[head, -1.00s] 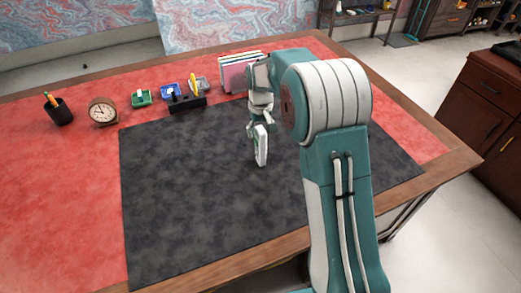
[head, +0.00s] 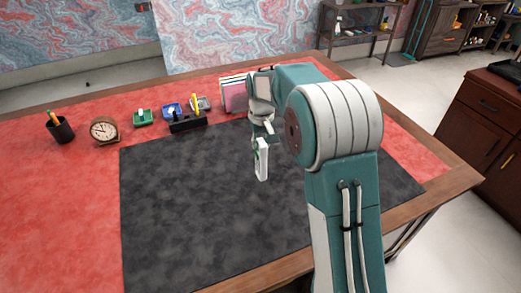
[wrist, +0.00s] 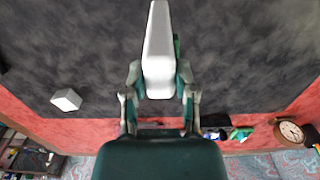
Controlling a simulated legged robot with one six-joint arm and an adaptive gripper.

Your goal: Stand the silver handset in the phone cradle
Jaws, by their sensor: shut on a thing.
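My gripper (wrist: 160,80) is shut on the silver handset (wrist: 158,40). The handset is a long pale slab that reaches out beyond the fingers in the wrist view. In the head view the handset (head: 263,162) hangs nearly upright below my gripper (head: 260,142), over the dark mat; I cannot tell its height. A low black holder (head: 187,123) stands near the mat's back edge, to the left of the handset; I cannot tell whether it is the phone cradle. A small white block (wrist: 66,99) shows on the mat in the wrist view; my arm seems to hide it in the head view.
Books (head: 236,95) stand at the back of the desk, near my arm. The left and front of the black mat (head: 190,205) are clear.

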